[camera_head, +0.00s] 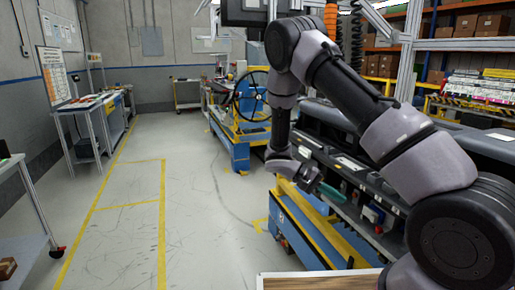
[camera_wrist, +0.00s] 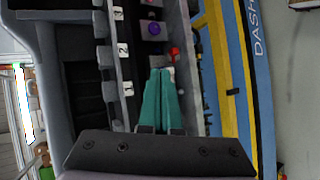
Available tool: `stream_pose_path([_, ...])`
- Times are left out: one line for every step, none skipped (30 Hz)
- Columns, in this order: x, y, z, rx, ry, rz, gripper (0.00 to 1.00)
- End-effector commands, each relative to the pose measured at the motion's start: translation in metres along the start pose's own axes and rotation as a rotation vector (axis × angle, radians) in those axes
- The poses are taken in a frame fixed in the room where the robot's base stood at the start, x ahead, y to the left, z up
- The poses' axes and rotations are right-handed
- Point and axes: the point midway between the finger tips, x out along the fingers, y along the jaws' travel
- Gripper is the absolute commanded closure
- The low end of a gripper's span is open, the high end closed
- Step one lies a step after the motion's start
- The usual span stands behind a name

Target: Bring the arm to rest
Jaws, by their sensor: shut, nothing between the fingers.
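My arm comes in from the right of the head view, bends at the top and hangs down to my gripper (camera_head: 326,190). My gripper is beside the front face of the dark dashboard module (camera_head: 345,160). In the wrist view its teal fingers (camera_wrist: 161,72) lie together, with nothing between them. They point along the module (camera_wrist: 85,90), which has numbered tabs 1, 2 and 3, a purple button (camera_wrist: 154,29) and a red knob (camera_wrist: 175,53) near the fingertips. I cannot tell whether the fingertips touch the module.
The module rests on a blue and yellow cart (camera_head: 300,232). A second blue and yellow station with a black handwheel (camera_head: 249,92) stands behind it. Shelves with boxes (camera_head: 465,45) are at the right back. Work tables (camera_head: 85,103) line the left wall. The floor aisle (camera_head: 190,190) is clear.

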Motion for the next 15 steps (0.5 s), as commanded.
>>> stream_pose_path([-0.009, 0.018, 0.003, 0.012, -0.027, -0.074, 1.00])
stream_pose_path([-0.013, 0.027, 0.005, 0.017, -0.042, -0.114, 1.00])
stream_pose_path([-0.019, 0.038, 0.009, 0.021, -0.059, -0.168, 1.00])
stream_pose_path([-0.023, 0.046, 0.012, 0.025, -0.071, -0.209, 1.00])
stream_pose_path([-0.028, 0.055, 0.015, 0.029, -0.081, -0.250, 1.00])
stream_pose_path([-0.033, 0.066, 0.019, 0.034, -0.091, -0.304, 1.00])
stream_pose_path([-0.037, 0.075, 0.022, 0.039, -0.098, -0.344, 1.00])
stream_pose_path([-0.041, 0.084, 0.025, 0.044, -0.102, -0.385, 1.00])
stream_pose_path([-0.047, 0.095, 0.029, 0.051, -0.107, -0.439, 1.00])
stream_pose_path([-0.051, 0.103, 0.033, 0.057, -0.109, -0.480, 1.00])
stream_pose_path([-0.055, 0.112, 0.036, 0.063, -0.109, -0.521, 1.00])
stream_pose_path([-0.060, 0.123, 0.042, 0.072, -0.108, -0.573, 1.00])
stream_pose_path([-0.064, 0.132, 0.045, 0.078, -0.104, -0.613, 1.00])
stream_pose_path([-0.067, 0.140, 0.049, 0.086, -0.100, -0.651, 1.00])
stream_pose_path([-0.072, 0.151, 0.054, 0.096, -0.092, -0.702, 1.00])
